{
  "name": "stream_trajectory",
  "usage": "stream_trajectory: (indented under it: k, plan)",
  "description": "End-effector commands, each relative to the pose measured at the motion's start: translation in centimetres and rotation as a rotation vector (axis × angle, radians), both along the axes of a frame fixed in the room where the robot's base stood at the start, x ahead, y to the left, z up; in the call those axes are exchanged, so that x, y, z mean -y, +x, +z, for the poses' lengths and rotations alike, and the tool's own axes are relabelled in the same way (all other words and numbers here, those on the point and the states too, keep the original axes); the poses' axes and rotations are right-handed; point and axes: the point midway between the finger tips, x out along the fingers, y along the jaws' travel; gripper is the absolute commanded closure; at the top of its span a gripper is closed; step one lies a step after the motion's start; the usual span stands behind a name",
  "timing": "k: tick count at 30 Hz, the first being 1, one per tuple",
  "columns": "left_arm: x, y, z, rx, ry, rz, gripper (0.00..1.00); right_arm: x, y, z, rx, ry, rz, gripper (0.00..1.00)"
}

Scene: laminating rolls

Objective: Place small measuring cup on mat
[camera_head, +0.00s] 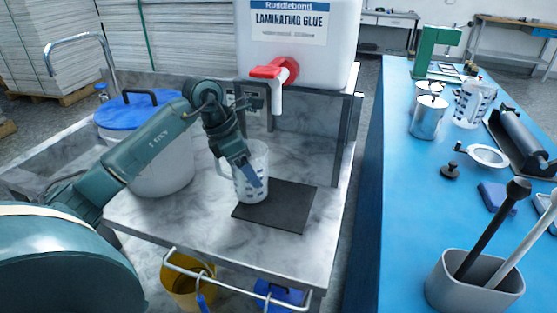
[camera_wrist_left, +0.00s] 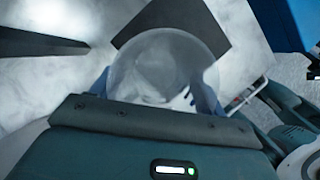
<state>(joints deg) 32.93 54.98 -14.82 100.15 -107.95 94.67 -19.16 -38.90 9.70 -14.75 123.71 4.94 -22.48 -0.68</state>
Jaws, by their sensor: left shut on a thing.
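The small measuring cup (camera_head: 247,190) is clear with dark markings and stands upright at the left edge of the mat as seen in the head view. The mat (camera_head: 290,207) is a flat dark square on the marbled grey table. My left gripper (camera_head: 252,178) is shut on the cup's side, fingers pointing down. In the left wrist view the cup's round rim (camera_wrist_left: 167,62) shows between the fingers, with part of the dark mat (camera_wrist_left: 160,18) beyond it. Whether the cup's base touches the mat is unclear. My right gripper is not in view.
The glue tank (camera_head: 298,40) with a red tap (camera_head: 283,70) stands behind the mat. A white bucket with a blue lid (camera_head: 142,108) is at the left. The blue bench (camera_head: 395,200) at the right holds another measuring cup (camera_head: 472,103), a metal can and tools.

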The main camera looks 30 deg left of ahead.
Motion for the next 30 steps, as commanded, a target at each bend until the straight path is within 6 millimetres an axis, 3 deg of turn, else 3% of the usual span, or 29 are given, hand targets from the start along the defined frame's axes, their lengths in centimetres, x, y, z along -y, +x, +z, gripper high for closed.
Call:
stream_trajectory:
  k: [3,16,19,29,30]
  plan:
    - [1.7,1.6,0.3,0.003,-0.005,-0.003,0.5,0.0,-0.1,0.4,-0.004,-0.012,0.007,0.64]
    - [5.2,5.4,0.2,0.001,-0.002,-0.002,0.5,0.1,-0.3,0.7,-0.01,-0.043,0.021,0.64]
    - [4.9,5.2,-1.0,-0.003,0.0,0.0,0.5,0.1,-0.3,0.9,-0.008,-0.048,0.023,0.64]
    - [4.9,5.2,-1.4,0.001,0.001,0.0,0.5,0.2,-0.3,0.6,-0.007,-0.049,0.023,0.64]
    - [4.9,5.2,-1.5,0.001,0.001,0.0,0.26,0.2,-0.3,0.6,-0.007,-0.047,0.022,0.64]
